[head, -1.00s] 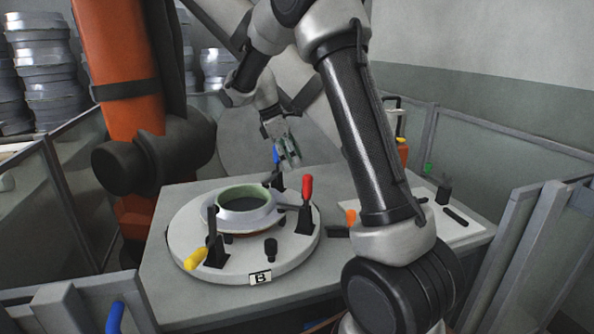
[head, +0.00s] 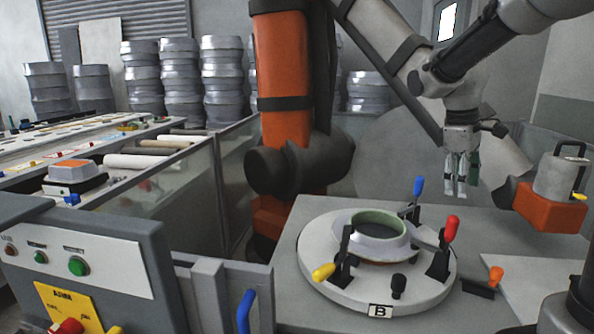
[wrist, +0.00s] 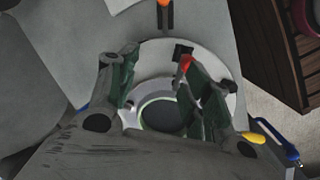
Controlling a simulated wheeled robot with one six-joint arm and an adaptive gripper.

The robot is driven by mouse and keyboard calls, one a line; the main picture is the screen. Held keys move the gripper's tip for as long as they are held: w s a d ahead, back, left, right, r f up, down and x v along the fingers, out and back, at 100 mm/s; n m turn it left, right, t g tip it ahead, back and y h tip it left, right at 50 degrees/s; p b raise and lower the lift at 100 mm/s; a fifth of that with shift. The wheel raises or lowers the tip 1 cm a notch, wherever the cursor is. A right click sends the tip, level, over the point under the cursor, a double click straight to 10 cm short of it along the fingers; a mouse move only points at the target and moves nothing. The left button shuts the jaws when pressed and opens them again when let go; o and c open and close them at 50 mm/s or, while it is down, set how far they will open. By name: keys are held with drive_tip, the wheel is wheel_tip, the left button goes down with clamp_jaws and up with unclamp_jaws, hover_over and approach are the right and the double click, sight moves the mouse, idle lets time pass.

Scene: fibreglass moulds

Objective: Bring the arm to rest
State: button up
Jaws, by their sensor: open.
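My gripper (head: 460,176) hangs fingers-down above the back of the grey table, behind and right of the round fixture, open and empty. In the wrist view its two green-sided fingers (wrist: 158,90) stand apart, with the fixture seen between and beyond them. The round white fixture plate (head: 318,232), marked B, lies on the table. A grey ring mould (head: 375,245) with a pale green rim sits in its middle. Clamps with red (head: 451,229), blue (head: 418,187) and yellow (head: 323,272) handles stand around the ring.
An orange robot (head: 283,100) stands behind the table at left. An orange-based device with a grey canister (head: 562,176) is at right. A control box (head: 90,255) and glass fence panels (head: 185,205) border the left. An orange-handled tool (head: 496,276) lies at the table's right.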

drive_tip(key=s+a+m+t+y, duration=0.2)
drive_tip(key=s+m+t, duration=0.2)
drive_tip(key=s, duration=1.6)
drive_tip(key=m, duration=0.3)
drive_tip(key=shift+s+a+r+m+t, duration=0.15)
drive_tip(key=shift+a+m+t, duration=0.15)
drive_tip(key=shift+m, duration=0.1)
